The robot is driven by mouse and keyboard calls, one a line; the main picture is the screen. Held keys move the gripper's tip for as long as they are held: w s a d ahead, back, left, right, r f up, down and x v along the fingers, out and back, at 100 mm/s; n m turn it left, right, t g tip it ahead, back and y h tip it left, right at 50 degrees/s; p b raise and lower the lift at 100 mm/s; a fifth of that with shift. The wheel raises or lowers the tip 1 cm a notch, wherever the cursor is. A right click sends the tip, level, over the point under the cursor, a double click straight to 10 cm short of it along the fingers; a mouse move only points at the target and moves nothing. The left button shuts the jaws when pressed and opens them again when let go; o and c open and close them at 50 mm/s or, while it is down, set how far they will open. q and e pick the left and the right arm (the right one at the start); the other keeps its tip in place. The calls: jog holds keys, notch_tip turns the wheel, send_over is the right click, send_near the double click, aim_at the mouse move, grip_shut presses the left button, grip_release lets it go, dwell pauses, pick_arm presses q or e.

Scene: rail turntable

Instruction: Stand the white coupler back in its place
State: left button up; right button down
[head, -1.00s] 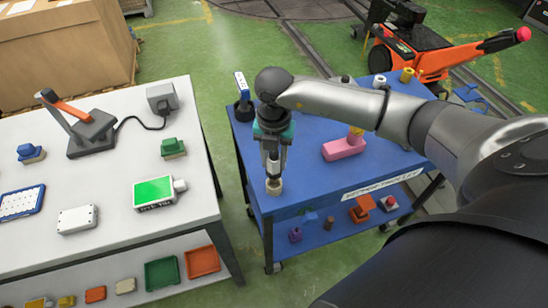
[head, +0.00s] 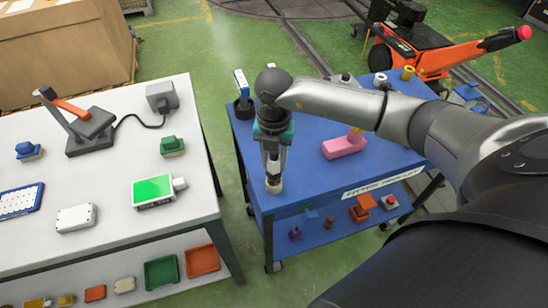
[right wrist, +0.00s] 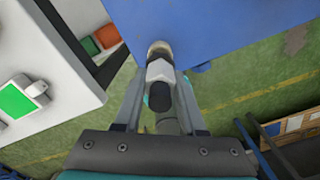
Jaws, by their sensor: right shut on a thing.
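The white coupler (right wrist: 160,72), with a dark end toward the camera, is between the fingers of my right gripper (right wrist: 161,88) in the right wrist view. The right gripper (head: 273,172) points down at the near left corner of the blue table and is shut on the coupler. A pale round piece (head: 274,185) shows just below the fingertips, over the table corner. It also shows as a tan ring (right wrist: 159,47) at the coupler's far end. I cannot tell whether the coupler touches the table. My left gripper is out of view.
The blue table (head: 305,185) holds a pink block (head: 344,147), a dark holder with a blue-white piece (head: 243,98), and a grey-white piece (head: 380,80) beside a yellow one (head: 407,74) at the back. A white table (head: 110,190) stands left across a gap.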

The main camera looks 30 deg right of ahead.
aim_at(274, 168)
jog(key=shift+f+b, duration=1.25)
jog(key=shift+f, duration=0.45)
jog(key=shift+c, duration=2)
grip_release()
notch_tip(274, 168, up, 15)
jog(key=shift+r+p, duration=0.2)
jog(key=shift+p, duration=0.3)
